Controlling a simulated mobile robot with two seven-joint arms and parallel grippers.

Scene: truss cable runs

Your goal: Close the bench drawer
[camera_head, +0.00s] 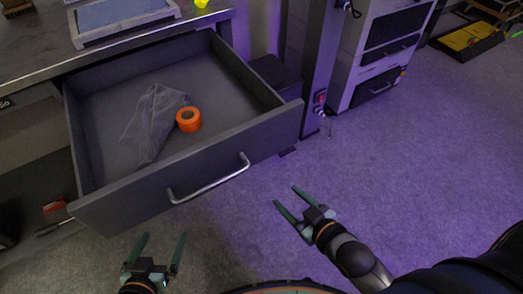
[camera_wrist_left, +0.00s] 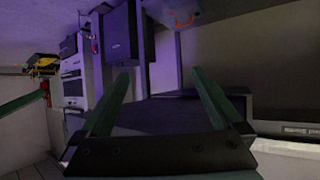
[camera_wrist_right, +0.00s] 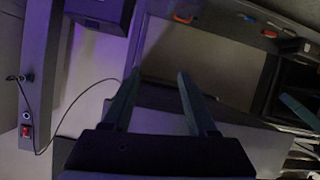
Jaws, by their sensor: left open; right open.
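The bench drawer (camera_head: 183,193) is pulled far out from under the bench in the head view. Its front panel carries a silver bar handle (camera_head: 210,183). My left gripper (camera_head: 157,245) is open and empty in front of the drawer's left part, below the handle in the picture. My right gripper (camera_head: 286,198) is open and empty, to the right of the handle and apart from the front panel. Neither gripper touches the drawer.
The bench top (camera_head: 40,42) holds a framed tray (camera_head: 122,18). A dark post with a red switch (camera_head: 320,98) and a white-and-black cabinet (camera_head: 385,50) stand right of the drawer. A yellow-and-black case (camera_head: 470,38) lies at far right. The floor (camera_head: 430,150) on the right is clear.

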